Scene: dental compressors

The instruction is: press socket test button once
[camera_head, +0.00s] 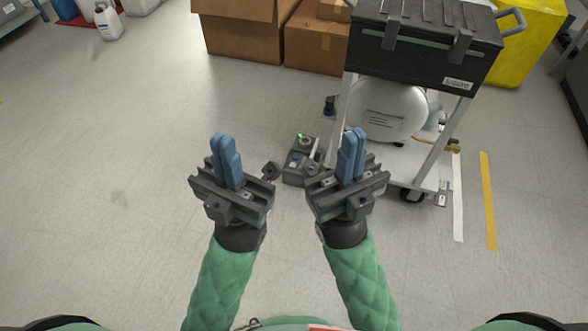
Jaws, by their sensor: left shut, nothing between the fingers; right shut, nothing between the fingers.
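A small grey box that looks like the socket unit (292,177) is on or near the floor, left of the compressor cart. It has a lit green spot (300,136) at its top and a round fitting beside it. Which part is the test button I cannot tell. My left gripper (222,140) is shut and empty, to the left of the box. My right gripper (354,136) is shut and empty, to the right of the box, and its body hides part of the box's right side. Neither gripper appears to touch the box.
The cart (440,172) carries a white tank (388,108) and a black toolbox (425,45). Cardboard boxes (240,38) stand at the back, with a yellow container (530,40) at right. White jugs (108,20) are at far left. The floor at left is clear.

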